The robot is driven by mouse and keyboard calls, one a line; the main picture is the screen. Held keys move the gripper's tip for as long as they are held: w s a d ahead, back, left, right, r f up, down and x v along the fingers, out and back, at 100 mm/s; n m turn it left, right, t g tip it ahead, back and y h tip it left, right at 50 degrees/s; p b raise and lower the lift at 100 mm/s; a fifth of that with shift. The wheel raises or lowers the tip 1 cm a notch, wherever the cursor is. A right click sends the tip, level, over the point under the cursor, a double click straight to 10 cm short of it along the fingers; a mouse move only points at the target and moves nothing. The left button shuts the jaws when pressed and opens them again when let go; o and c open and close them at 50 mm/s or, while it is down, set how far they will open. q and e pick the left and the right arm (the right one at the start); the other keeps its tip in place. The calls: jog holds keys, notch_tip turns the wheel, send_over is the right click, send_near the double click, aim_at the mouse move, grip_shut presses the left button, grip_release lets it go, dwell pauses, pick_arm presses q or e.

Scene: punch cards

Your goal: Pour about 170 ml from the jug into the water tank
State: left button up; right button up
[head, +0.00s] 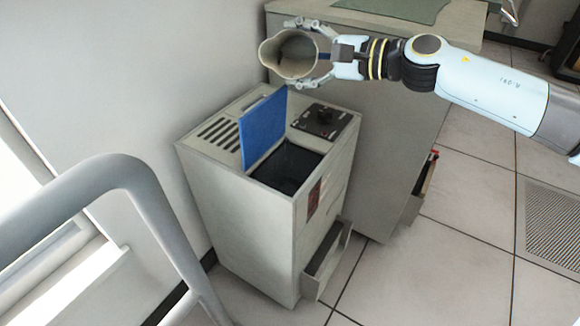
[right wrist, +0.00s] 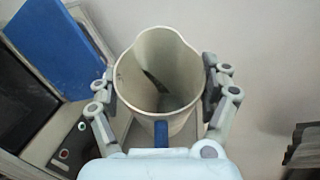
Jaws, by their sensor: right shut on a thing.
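The jug (head: 275,57) is a pale, off-white vessel, seen mouth-first above the back of the cabinet. My right gripper (head: 293,54) is shut around its body, a finger on each side. In the right wrist view, the jug (right wrist: 130,85) shows its open mouth, its spout pointing away and a blue piece on the near side. A dark streak shows inside; the water level cannot be told. The water tank (head: 286,168) seems to be the dark open compartment in the cabinet top, below the jug, beside an upright blue lid (head: 264,130). My left gripper is out of view.
The grey cabinet (head: 245,200) has a vent grille (head: 220,133), a black control panel with a knob (head: 325,121), and an open lower drawer (head: 327,262). A taller grey unit (head: 395,130) stands behind at the right. A wall is close on the left.

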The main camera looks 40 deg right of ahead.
jog(key=shift+a+r+n+b, duration=0.1)
jog(key=shift+r+n+b, duration=0.05)
jog(key=shift+n+b, duration=0.3)
jog(key=shift+w+d+b, duration=0.2)
jog(key=shift+w+b, duration=0.1)
dwell(0.3)
jog(key=shift+w+f+n+b, duration=0.15)
jog(key=shift+f+n+b, duration=0.2)
jog(key=shift+b, duration=0.5)
jog(key=shift+w+d+t+b, duration=0.1)
jog(key=shift+w+t+b, duration=0.1)
jog(key=shift+t+b, duration=0.1)
jog(key=shift+s+f+n+b, duration=0.1)
jog(key=shift+f+n+b, duration=0.2)
jog(key=shift+b, duration=0.45)
dwell(0.6)
jog(key=shift+b, duration=0.3)
